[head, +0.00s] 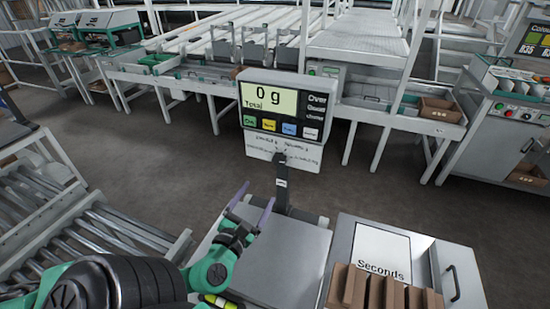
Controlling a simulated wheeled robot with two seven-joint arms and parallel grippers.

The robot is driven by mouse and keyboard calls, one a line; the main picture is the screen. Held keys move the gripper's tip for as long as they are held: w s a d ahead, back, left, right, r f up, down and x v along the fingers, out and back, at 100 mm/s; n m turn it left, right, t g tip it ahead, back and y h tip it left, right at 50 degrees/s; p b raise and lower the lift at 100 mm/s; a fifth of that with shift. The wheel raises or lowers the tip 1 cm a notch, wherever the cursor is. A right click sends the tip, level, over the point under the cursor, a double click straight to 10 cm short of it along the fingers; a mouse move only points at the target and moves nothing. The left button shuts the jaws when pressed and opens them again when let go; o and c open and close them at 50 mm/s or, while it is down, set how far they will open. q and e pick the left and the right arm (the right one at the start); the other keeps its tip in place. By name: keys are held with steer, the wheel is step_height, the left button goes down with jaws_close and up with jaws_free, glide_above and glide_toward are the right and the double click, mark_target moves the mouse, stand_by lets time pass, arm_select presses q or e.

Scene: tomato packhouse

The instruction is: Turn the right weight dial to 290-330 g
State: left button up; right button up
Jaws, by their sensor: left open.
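I cannot make out a weight dial or a 290-330 g mark clearly in the head view. A grey machine (483,150) at the right edge has a front panel (518,113) with small round knobs or buttons, one red and one green; their markings are too small to read. My left gripper (251,206) is open and empty, its two purple-grey fingers apart, above the left side of the scale platform (290,255). It is far from that panel. My right gripper is not in view.
The scale display (271,104) reads 0 g Total on a post beyond the platform. A bin marked Seconds (385,241) with brown cartons (388,292) stands at the lower right. A roller conveyor (90,240) is at the left. Open floor (400,200) lies before the back line.

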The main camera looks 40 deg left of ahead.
mark_target(278, 163)
arm_select(q)
steer(key=x, duration=0.6)
steer(key=p+x, duration=0.1)
steer(key=x, duration=0.6)
steer(key=shift+d+r, duration=0.15)
steer(key=shift+r, duration=0.05)
jaws_close()
